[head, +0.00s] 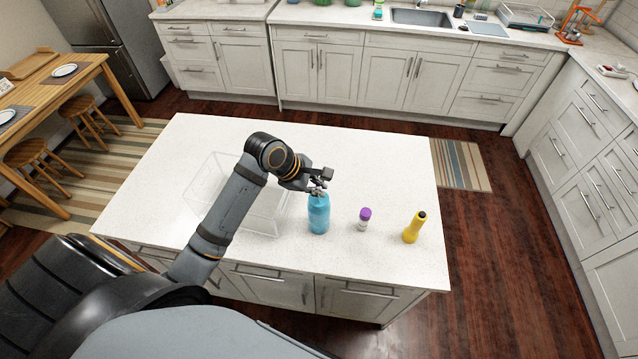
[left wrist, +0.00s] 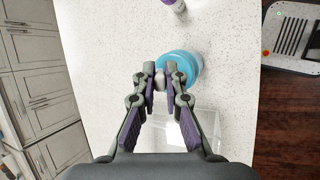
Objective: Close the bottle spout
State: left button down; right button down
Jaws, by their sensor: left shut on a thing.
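The blue bottle (head: 319,215) stands upright on the white island counter. Its top is hidden behind my left gripper (head: 321,186) in the head view. In the left wrist view, the bottle (left wrist: 186,68) is seen from above, and the fingertips of my left gripper (left wrist: 160,76) are shut on a small grey-white piece at its top, which looks like the spout (left wrist: 160,82). Whether the spout is open or closed cannot be made out. My right gripper is in neither view.
A clear, empty bin (head: 262,233) stands left of the bottle on the counter (head: 390,165). A small purple-capped bottle (head: 364,219) and a yellow bottle (head: 413,229) stand to its right. The counter's back right part is bare.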

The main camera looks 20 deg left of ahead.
pick_arm(q)
jog(key=shift+s+d+f+m+t, duration=0.1)
jog(key=shift+s+f+m+t, duration=0.2)
jog(key=shift+t, duration=0.55)
jog(key=shift+s+f+m+t, duration=0.15)
jog(key=shift+s+t, duration=0.25)
jog(key=shift+t, duration=0.45)
jog(key=c, duration=1.4)
grip_release()
notch_tip(320, 180, up, 10)
jog(key=shift+f, duration=0.1)
